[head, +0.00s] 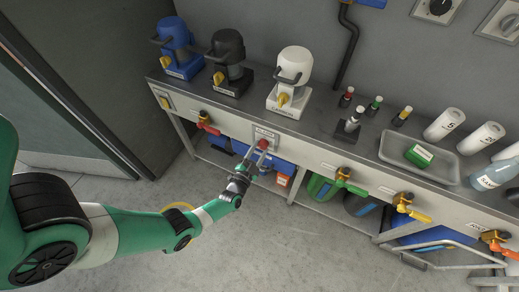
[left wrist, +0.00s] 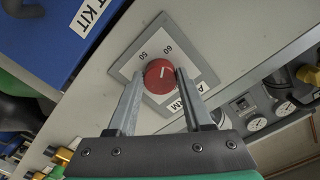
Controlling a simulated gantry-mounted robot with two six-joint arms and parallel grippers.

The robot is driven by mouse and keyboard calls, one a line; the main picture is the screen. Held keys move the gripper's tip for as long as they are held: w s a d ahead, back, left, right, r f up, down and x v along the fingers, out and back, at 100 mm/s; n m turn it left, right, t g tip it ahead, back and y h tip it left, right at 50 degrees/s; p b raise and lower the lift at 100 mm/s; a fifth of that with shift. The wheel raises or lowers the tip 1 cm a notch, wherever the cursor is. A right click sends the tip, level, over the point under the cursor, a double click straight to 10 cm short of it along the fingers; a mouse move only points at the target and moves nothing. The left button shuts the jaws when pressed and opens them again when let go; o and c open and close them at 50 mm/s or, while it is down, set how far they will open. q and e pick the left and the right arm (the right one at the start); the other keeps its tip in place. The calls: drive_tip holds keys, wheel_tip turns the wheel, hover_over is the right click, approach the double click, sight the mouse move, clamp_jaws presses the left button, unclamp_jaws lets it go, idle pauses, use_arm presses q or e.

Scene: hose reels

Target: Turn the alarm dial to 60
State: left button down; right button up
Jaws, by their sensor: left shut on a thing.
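The alarm dial is a red round knob (left wrist: 158,77) on a pale square plate (left wrist: 124,66) on the bench's front panel. The marks "50" and "60" show above the knob in the left wrist view, and a short white line on the knob points up between them. The plate reads "ALARM", partly hidden by a finger. My left gripper (left wrist: 155,88) is shut on the knob, one finger on each side. In the head view the red knob (head: 263,144) sits at the fingertips of my left gripper (head: 257,152). My right gripper is not in view.
Blue (head: 175,35), black (head: 228,50) and white (head: 295,65) devices stand on the bench. A red-handled tap (head: 206,122) is left of the dial and a green-handled tap (head: 345,178) right. A grey tray (head: 455,170) holds a green box. The floor in front is clear.

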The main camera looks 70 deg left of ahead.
use_arm(q)
drive_tip(key=shift+r+m, duration=0.1)
drive_tip(key=shift+m, duration=0.5)
drive_tip(key=shift+c, duration=1.5)
unclamp_jaws()
drive_tip(key=p+v, duration=0.4)
drive_tip(key=v, duration=0.7)
drive_tip(key=shift+s+d, duration=0.2)
drive_tip(key=shift+s, duration=0.05)
